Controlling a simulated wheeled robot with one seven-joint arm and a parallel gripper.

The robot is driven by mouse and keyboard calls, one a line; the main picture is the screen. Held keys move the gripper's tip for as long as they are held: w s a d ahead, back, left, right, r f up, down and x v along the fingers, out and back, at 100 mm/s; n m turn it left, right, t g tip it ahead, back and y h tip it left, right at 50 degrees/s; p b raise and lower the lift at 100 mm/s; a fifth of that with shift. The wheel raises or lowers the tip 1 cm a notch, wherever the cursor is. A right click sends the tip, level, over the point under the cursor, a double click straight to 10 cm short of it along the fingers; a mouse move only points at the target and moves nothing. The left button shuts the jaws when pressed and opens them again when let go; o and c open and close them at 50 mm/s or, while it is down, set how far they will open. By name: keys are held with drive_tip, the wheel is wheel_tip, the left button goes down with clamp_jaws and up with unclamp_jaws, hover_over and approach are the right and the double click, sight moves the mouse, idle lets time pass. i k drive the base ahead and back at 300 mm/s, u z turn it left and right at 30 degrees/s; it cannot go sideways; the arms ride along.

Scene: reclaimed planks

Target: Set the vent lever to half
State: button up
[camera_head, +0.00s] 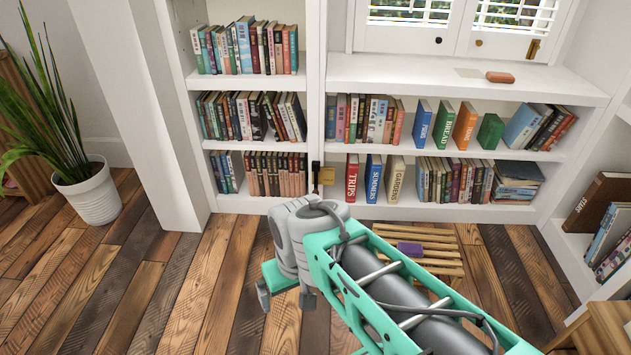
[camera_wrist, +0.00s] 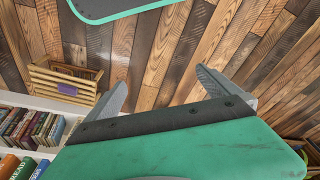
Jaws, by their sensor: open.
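I cannot tell for certain which thing is the vent lever. A small brass fitting (camera_head: 532,49) sits on the window shutter frame at the upper right of the head view. A small dark fitting (camera_head: 316,166) with a brass-coloured piece beside it is on the bookcase upright, just above my arm. My gripper (camera_head: 286,294) hangs low over the floor in front of the bookcase, well apart from both fittings. In the wrist view my gripper (camera_wrist: 168,92) has its two grey fingers spread, with only floor planks between them.
A white bookcase (camera_head: 313,100) full of books spans the back. A reddish-brown block (camera_head: 500,77) lies on its top ledge. A slatted wooden crate (camera_head: 440,240) with a purple label stands behind my arm. A potted plant (camera_head: 95,195) is at left.

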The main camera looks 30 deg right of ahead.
sight(316, 164)
drive_tip(key=u, duration=0.3)
drive_tip(key=i, duration=0.9)
drive_tip(key=u, duration=0.3)
